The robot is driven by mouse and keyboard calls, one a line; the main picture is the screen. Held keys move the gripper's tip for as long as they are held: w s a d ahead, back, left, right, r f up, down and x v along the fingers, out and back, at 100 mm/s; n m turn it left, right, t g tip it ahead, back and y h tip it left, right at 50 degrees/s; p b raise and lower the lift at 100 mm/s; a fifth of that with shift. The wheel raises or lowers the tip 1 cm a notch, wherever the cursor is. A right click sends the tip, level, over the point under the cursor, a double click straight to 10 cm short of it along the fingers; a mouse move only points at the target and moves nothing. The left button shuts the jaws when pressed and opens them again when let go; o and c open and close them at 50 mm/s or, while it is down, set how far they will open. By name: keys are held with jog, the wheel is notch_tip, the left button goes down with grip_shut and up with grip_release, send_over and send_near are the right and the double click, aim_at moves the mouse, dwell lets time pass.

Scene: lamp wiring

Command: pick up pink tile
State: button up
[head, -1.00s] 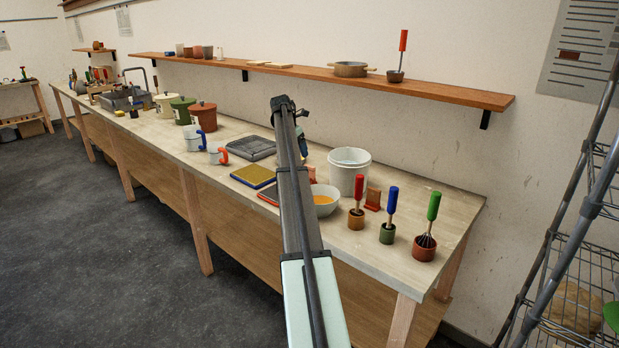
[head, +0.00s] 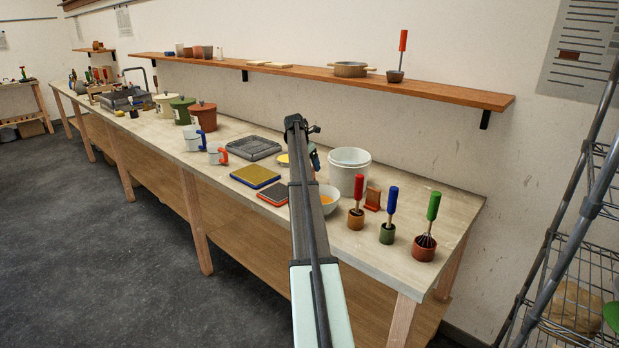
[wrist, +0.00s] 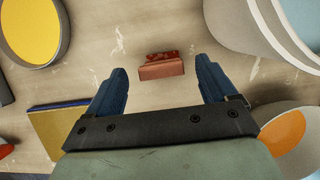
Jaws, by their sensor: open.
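The pink tile (wrist: 161,70) shows in the wrist view as a small pinkish-red block with a mottled red upper side. It rests on the pale worktop, just beyond and between my fingertips, apart from both. My gripper (wrist: 160,75) is open, with one blue finger on each side and nothing between them. In the head view my gripper (head: 313,157) is over the bench beside the white bucket. I cannot make out the tile there; my arm seems to hide it.
The white bucket (head: 349,172) and the white bowl (head: 328,203) with orange contents stand close on the right. A yellow-topped tile (head: 255,176), a dark red-edged slab (head: 274,194) and a grey tray (head: 250,149) lie to the left.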

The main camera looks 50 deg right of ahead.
jog(key=x, duration=0.4)
jog(key=shift+f, duration=0.45)
jog(key=shift+c, duration=0.2)
jog(key=c, duration=1)
jog(key=shift+c, duration=0.2)
notch_tip(320, 180, up, 9)
jog(key=shift+f, duration=0.1)
jog(key=s+d+r+m+g, duration=0.1)
jog(key=s+r+m, duration=0.35)
jog(key=r, duration=0.35)
jog(key=s+d+r, duration=0.1)
jog(key=s+d, duration=0.2)
jog(key=s, duration=0.2)
jog(key=s+d+r+m+g, duration=0.1)
jog(key=s+d+r, duration=0.1)
jog(key=s, duration=0.3)
jog(key=shift+s+d+r+y, duration=0.15)
jog(key=shift+s+d+y, duration=0.2)
jog(key=shift+d, duration=0.25)
